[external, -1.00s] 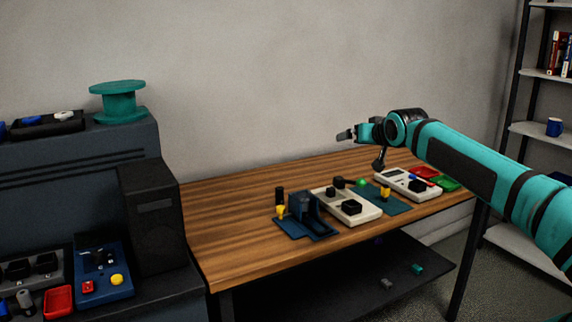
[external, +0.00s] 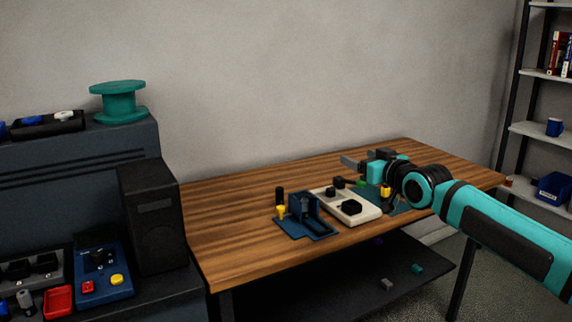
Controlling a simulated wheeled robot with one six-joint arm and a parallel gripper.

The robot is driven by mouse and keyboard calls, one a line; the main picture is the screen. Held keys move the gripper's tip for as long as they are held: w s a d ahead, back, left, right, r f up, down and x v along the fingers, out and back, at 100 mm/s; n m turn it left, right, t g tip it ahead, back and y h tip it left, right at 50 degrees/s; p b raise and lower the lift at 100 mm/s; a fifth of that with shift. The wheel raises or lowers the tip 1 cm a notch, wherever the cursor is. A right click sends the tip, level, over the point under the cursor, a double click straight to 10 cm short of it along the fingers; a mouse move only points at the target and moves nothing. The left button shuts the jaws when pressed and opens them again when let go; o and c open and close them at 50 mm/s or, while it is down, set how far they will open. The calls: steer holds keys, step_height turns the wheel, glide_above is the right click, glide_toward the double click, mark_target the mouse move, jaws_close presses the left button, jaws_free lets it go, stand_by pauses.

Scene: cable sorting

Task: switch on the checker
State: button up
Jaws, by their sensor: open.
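A cream-white box (external: 367,215) with black blocks on top lies on the wooden table, between a dark blue fixture on its left and a blue mat on its right. I cannot tell for sure whether it is the checker. A second white panel device, visible at the table's right part earlier, is now hidden behind my arm. My gripper (external: 351,162) is open and points left, above the back of the table behind the cream box. No object shows between its fingers. Whether it touches anything is not clear.
A dark blue fixture (external: 305,214) with a yellow piece beside it stands left of the cream box. The left half of the wooden table (external: 230,235) is bare. A dark cabinet with a blue control box (external: 104,291) stands at the far left.

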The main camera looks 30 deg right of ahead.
steer(key=shift+w, duration=0.1)
steer(key=c, duration=1.1)
steer(key=shift+w+d+r, duration=0.1)
steer(key=shift+w+d, duration=0.1)
steer(key=shift+w, duration=0.1)
jaws_close()
steer(key=w+d+n+g+h, duration=0.2)
steer(key=w+d+n+g, duration=0.25)
steer(key=w+d, duration=0.35)
steer(key=w+d+n+g+h, duration=0.1)
steer(key=w+d+n+g, duration=0.4)
steer(key=d, duration=0.5)
steer(key=d+f+n+g+y, duration=0.1)
steer(key=d+f+n+g, duration=0.1)
steer(key=d, duration=0.7)
steer(key=d+f+n+g+y, duration=0.1)
steer(key=d+f+n+g, duration=0.1)
steer(key=d, duration=0.7)
steer(key=d+f+n+g+y, duration=0.1)
steer(key=d+n+g, duration=0.3)
steer(key=d, duration=0.5)
steer(key=shift+w+d+f+g, duration=0.2)
steer(key=shift+f+g, duration=0.25)
steer(key=shift+g, duration=0.3)
steer(key=shift+a+n, duration=0.1)
steer(key=shift+n, duration=0.15)
